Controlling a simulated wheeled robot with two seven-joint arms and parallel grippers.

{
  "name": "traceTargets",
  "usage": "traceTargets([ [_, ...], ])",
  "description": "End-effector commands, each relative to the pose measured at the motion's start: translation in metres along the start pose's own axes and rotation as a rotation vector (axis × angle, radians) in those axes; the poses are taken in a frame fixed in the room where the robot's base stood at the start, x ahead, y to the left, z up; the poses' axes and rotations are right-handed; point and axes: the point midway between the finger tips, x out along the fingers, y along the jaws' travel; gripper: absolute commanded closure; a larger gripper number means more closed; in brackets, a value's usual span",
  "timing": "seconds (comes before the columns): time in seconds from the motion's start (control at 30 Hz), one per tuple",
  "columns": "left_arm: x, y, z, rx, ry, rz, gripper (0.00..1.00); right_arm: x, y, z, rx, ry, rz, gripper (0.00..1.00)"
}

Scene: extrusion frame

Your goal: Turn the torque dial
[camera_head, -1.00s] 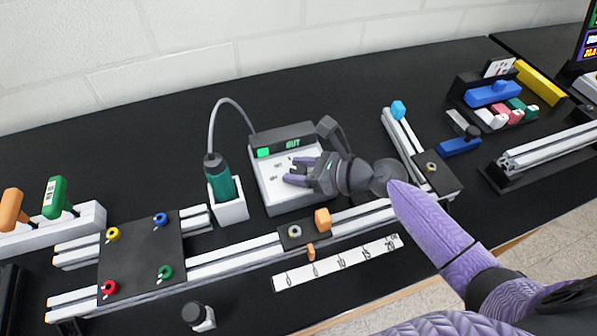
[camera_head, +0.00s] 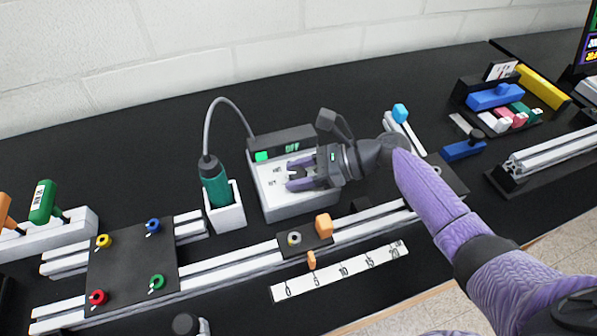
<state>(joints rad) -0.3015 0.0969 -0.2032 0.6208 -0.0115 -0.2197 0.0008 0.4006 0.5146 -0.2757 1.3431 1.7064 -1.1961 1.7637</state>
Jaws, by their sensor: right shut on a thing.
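The white controller box (camera_head: 290,205) stands behind the extrusion rail, with a dark display (camera_head: 292,146) reading what looks like "OFF" in green and a lit green square (camera_head: 261,156). My right gripper (camera_head: 292,179) is over the box's top face, its purple fingers pointing left. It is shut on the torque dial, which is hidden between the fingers. Small printed marks show left of the fingertips. My left gripper is not in view.
A green screwdriver (camera_head: 214,182) with a cable sits in a white holder (camera_head: 228,215) left of the box. The extrusion rail (camera_head: 225,267) and a white ruler (camera_head: 340,271) lie in front. A parts tray (camera_head: 515,125) is at right.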

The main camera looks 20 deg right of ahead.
Motion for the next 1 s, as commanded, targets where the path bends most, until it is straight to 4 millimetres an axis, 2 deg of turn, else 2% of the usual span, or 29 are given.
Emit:
traceTargets([
  [0.23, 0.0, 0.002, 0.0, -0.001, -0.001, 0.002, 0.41, 0.001, 0.001, -0.001, 0.001, 0.002, 0.002, 1.0],
  [0.27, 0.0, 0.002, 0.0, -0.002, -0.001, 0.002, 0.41, 0.001, 0.001, -0.001, 0.001, 0.002, 0.002, 0.45],
  [0.4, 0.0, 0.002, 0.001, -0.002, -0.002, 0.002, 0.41, 0.0, 0.001, -0.001, 0.001, 0.002, 0.001, 0.16],
  [0.67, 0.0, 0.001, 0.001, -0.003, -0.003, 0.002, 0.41, 0.0, 0.0, 0.0, 0.001, 0.001, 0.0, 0.16],
  [0.73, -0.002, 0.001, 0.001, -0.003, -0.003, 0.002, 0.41, -0.006, 0.0, 0.0, 0.001, 0.002, -0.001, 0.16],
  [1.0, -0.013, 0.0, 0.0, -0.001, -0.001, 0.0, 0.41, -0.072, 0.0, 0.0, 0.002, 0.004, -0.002, 0.16],
])
